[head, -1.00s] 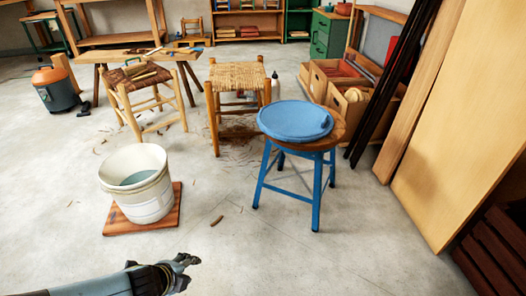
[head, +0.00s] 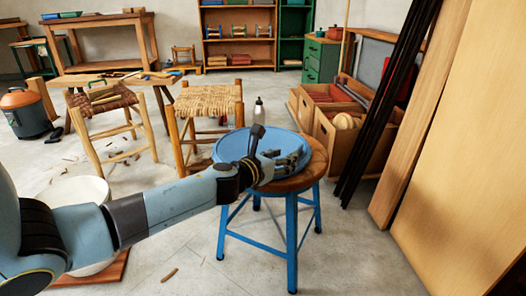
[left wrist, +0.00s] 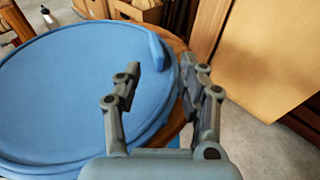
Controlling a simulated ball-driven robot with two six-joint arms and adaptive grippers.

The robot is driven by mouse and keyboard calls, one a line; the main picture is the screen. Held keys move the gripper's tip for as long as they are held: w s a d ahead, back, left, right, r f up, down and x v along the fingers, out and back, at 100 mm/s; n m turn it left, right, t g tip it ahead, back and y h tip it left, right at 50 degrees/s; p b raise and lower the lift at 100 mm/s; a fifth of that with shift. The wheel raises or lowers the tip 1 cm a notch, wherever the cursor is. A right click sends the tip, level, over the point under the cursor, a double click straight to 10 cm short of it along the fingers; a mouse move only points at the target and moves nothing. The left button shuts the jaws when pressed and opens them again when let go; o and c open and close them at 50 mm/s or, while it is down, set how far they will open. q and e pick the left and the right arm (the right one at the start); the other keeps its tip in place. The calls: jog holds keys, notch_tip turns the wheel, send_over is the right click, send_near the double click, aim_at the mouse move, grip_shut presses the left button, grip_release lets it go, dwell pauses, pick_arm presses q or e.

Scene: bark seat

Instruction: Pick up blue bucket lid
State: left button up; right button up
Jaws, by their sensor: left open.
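The round blue bucket lid (head: 232,146) lies flat on the wooden top of a blue-legged stool (head: 312,165). In the left wrist view the lid (left wrist: 70,95) fills the left side, with a raised blue tab (left wrist: 159,48) near its rim. My left gripper (head: 279,145) is over the lid's right part in the head view and hides some of it. In the left wrist view my gripper (left wrist: 164,72) is open with nothing between its fingers. The tab shows just beyond the fingertips. Contact with the lid cannot be told. My right gripper is not in view.
A white bucket (head: 80,190) stands on a wooden board at the lower left, partly behind my left arm. Woven stools (head: 210,101) stand left of the lid's stool. Crates (head: 345,140), dark poles and leaning boards (head: 460,120) are on the right.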

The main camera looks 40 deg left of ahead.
pick_arm(q)
jog(key=x, duration=0.5)
jog(key=shift+s+f+b, duration=0.1)
jog(key=shift+f+b, duration=0.1)
jog(key=shift+b, duration=0.2)
